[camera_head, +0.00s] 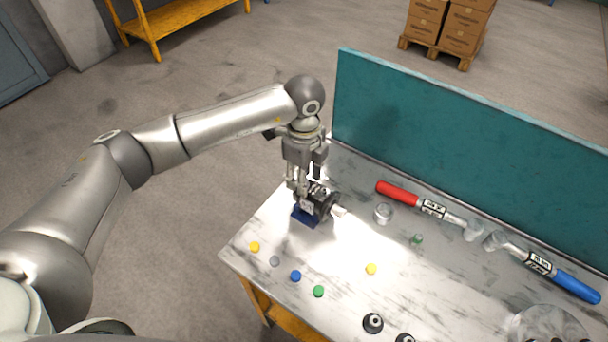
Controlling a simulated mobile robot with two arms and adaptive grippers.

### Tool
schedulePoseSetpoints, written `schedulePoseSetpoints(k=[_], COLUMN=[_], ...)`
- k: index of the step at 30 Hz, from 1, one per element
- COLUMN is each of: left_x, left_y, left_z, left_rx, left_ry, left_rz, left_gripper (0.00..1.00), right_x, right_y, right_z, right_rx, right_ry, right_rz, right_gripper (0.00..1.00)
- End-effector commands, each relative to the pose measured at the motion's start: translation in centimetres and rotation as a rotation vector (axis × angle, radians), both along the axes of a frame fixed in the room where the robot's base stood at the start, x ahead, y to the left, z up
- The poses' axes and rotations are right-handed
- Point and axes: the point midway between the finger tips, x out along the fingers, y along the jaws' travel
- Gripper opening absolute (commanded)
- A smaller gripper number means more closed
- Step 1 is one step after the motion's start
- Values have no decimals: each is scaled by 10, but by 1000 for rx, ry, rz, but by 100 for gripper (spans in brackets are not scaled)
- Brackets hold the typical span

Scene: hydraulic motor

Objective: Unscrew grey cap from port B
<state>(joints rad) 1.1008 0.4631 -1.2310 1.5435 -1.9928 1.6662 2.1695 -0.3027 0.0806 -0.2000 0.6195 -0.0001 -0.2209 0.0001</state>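The hydraulic motor (324,205) is a dark body on a blue base (304,217) near the left end of the workbench, with a pale shaft pointing right. My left gripper (303,188) points down from above and its fingers are at the top of the motor. The fingers overlap the motor's upper part, so I cannot tell whether they are closed on anything. Port B and any grey cap on it are hidden or too small to make out. A small grey cap (274,260) lies on the bench in front of the motor. My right gripper is not in view.
Yellow (255,246), blue (295,275) and green (319,291) caps lie along the front of the bench (345,315). Another yellow cap (371,269) lies further right. Red-handled (397,193) and blue-handled (577,286) tools lie near the teal back panel (460,140).

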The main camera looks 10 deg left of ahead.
Motion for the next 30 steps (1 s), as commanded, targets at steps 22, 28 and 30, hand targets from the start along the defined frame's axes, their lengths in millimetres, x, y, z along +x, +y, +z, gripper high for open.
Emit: schedulePoseSetpoints(k=[22,28,30], left_x=[-1,0,0], left_y=[0,0,0], left_z=[3,3,2], left_rx=[0,1,1], left_ry=[1,1,1], left_rz=[248,459,492], left_gripper=[0,0,0], right_x=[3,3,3], right_y=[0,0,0], right_z=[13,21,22], right_rx=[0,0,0], right_ry=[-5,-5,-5], right_rz=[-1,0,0], right_gripper=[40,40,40])
